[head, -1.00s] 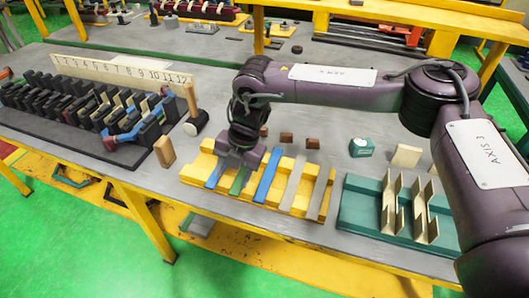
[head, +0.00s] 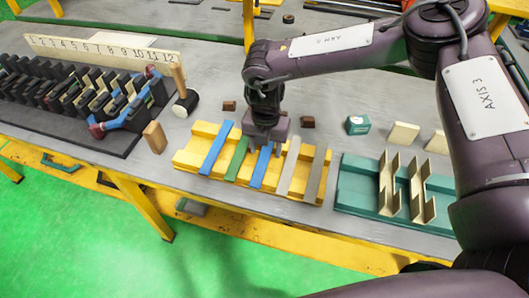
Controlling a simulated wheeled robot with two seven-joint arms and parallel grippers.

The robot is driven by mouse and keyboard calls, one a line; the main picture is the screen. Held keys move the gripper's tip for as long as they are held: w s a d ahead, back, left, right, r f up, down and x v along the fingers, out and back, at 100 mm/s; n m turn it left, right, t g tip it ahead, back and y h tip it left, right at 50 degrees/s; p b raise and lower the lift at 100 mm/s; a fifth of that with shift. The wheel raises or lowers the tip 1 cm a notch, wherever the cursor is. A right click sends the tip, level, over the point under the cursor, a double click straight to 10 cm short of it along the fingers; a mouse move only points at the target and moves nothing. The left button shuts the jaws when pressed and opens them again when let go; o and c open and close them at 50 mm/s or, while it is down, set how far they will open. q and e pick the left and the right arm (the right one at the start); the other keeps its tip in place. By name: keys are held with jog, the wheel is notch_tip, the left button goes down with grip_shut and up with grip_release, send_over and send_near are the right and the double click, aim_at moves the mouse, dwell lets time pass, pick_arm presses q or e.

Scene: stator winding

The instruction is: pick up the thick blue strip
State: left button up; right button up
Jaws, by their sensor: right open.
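A yellow slotted rack (head: 190,160) on the bench holds several strips lying side by side. From left to right they are a blue strip (head: 216,148), a green strip (head: 236,160), a second blue strip (head: 261,170), a light grey strip (head: 292,166) and a darker grey strip (head: 316,176). I cannot tell surely which blue strip is thicker. My right gripper (head: 265,145) is open, pointing down over the far part of the second blue strip and hiding some of it. I cannot tell whether its fingers touch the strip. My left gripper is out of view.
A teal fixture (head: 350,192) with cream channel pieces stands right of the rack. A black slotted stator (head: 75,85) and a numbered board (head: 100,48) stand at left. A mallet (head: 185,100), small brown blocks (head: 307,122) and a teal box (head: 357,125) lie around the rack.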

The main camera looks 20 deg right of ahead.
grip_shut()
dwell(0.4)
